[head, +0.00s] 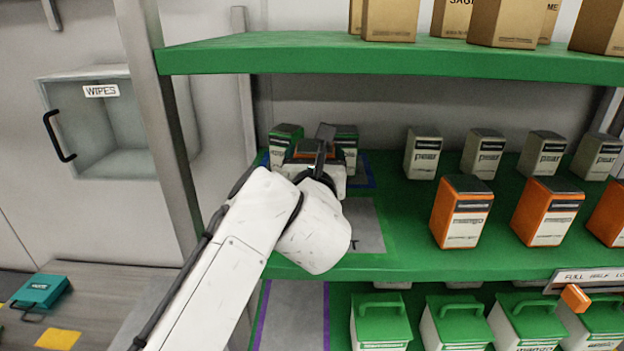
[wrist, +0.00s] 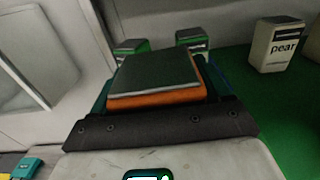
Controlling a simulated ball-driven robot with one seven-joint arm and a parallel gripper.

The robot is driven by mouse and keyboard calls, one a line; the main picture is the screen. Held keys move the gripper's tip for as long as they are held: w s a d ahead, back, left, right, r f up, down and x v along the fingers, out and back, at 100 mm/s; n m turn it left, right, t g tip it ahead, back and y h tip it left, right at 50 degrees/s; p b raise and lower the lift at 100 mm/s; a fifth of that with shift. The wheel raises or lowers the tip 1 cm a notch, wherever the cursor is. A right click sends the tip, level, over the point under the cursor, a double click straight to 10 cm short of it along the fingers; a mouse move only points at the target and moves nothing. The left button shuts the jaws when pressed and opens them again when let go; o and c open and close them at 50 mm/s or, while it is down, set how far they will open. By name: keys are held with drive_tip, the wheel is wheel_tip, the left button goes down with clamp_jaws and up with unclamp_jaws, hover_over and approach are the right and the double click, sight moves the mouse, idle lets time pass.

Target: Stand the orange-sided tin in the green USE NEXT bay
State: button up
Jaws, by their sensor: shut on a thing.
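My gripper (head: 318,160) is shut on an orange-sided tin (head: 305,149) with a dark lid. The tin is mostly hidden behind my wrist in the head view. In the wrist view its dark lid and an orange side (wrist: 155,100) show between the fingers. It is over the left part of the middle green shelf. Whether it touches the shelf I cannot tell. The green-edged grey bay (head: 368,228) lies in front and right of the gripper. Only a final "T" of its lettering shows; my arm hides the rest.
Two green-sided tins (head: 345,148) stand behind the gripper in a blue-edged bay (head: 361,181). Grey pear tins (head: 421,153) and several other orange-sided tins (head: 461,211) stand to the right. The green upper shelf (head: 400,62) with brown boxes is overhead. A post (head: 165,120) is left.

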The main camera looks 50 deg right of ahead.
drive_tip(key=shift+w+d+f, duration=0.1)
drive_tip(key=shift+w+f, duration=0.2)
drive_tip(key=shift+f, duration=0.05)
drive_tip(key=shift+w+f+b, duration=0.15)
drive_tip(key=shift+f+b, duration=0.75)
drive_tip(key=shift+f, duration=0.75)
drive_tip(key=shift+f+b, duration=0.25)
drive_tip(key=shift+b, duration=0.1)
drive_tip(key=o, duration=1.6)
drive_tip(key=shift+r, duration=0.1)
drive_tip(key=shift+r+p, duration=0.15)
drive_tip(key=shift+p, duration=0.2)
drive_tip(key=shift+a, duration=0.2)
drive_tip(key=b+v, duration=0.4)
drive_tip(key=v, duration=0.7)
drive_tip(key=shift+s+a+b, duration=0.15)
drive_tip(key=shift+s+b, duration=0.15)
drive_tip(key=shift+s, duration=0.1)
